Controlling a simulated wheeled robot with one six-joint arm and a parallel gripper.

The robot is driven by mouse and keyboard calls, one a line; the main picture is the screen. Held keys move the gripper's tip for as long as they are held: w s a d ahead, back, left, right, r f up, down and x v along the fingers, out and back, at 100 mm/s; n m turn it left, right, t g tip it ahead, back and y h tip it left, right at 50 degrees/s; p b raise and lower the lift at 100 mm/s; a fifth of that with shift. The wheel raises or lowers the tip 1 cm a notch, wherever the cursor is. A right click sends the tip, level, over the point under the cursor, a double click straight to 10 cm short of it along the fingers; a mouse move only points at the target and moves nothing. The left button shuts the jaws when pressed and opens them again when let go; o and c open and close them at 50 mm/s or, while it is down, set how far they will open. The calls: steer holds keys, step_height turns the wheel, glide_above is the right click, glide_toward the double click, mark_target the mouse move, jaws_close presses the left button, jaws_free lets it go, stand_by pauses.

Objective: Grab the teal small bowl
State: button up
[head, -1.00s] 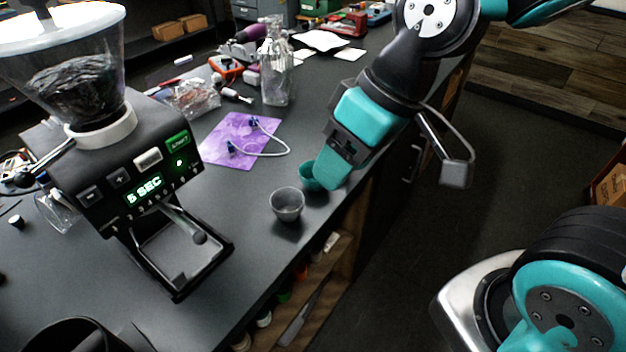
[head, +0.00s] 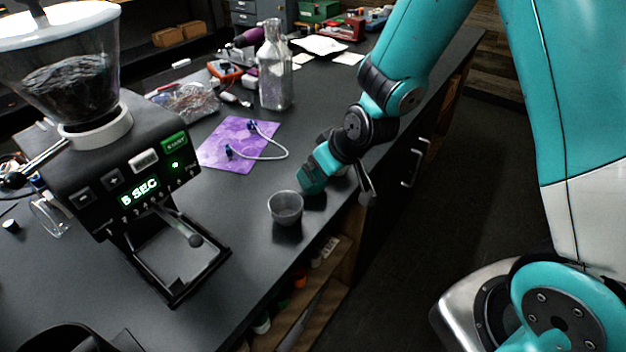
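I cannot make out the teal small bowl now; my gripper covers the spot where it showed earlier. My gripper (head: 314,174) is low over the counter near its right edge, its teal end pointing down and left. Its fingers are seen from the side and partly hidden, so I cannot tell whether they are open or shut, or whether the bowl is between them. A small grey bowl (head: 286,208) stands upright on the counter, just left of and nearer than my gripper.
The dark counter (head: 262,262) has free room in front of the grey bowl. A coffee grinder (head: 125,165) stands at left. A purple sheet (head: 226,146) with a white cable lies behind the bowls. A glass bottle (head: 274,70) stands farther back. Open shelves (head: 315,305) lie below the counter edge.

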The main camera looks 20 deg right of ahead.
mark_target(316, 189)
steer(key=shift+p+x, duration=1.1)
steer(key=shift+x, duration=2.55)
steer(key=shift+d, duration=0.15)
steer(key=shift+c, duration=0.2)
steer(key=c, duration=1)
